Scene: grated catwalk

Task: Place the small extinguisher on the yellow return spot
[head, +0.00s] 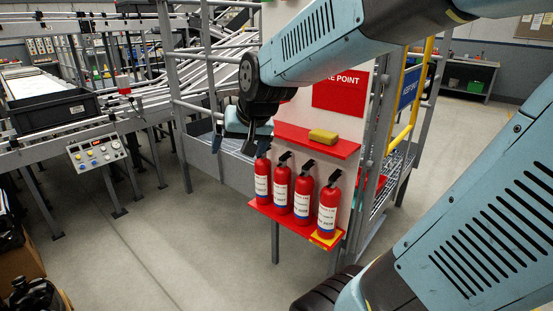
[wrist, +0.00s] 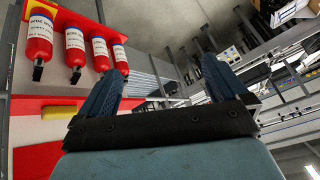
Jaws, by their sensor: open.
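Several red extinguishers with white and blue labels and black tops stand upright in a row on a low red shelf (head: 289,226). The rightmost extinguisher (head: 328,207) stands on the yellow return spot (head: 326,241) at the shelf's right end. The leftmost extinguisher (head: 262,180) is nearest my gripper. They look alike, and I cannot tell which is the small one. In the wrist view the row appears inverted at upper left, with a yellow edge of the spot by the largest-looking extinguisher (wrist: 38,42). My gripper (wrist: 160,66) is open and empty, above and left of the row in the head view.
A yellow block (head: 323,135) lies on an upper red shelf (head: 317,145) over the row. A red sign (head: 341,92) is on the panel above. Grey railings stand behind my gripper. A control box (head: 97,151) is at left. The floor in front is clear.

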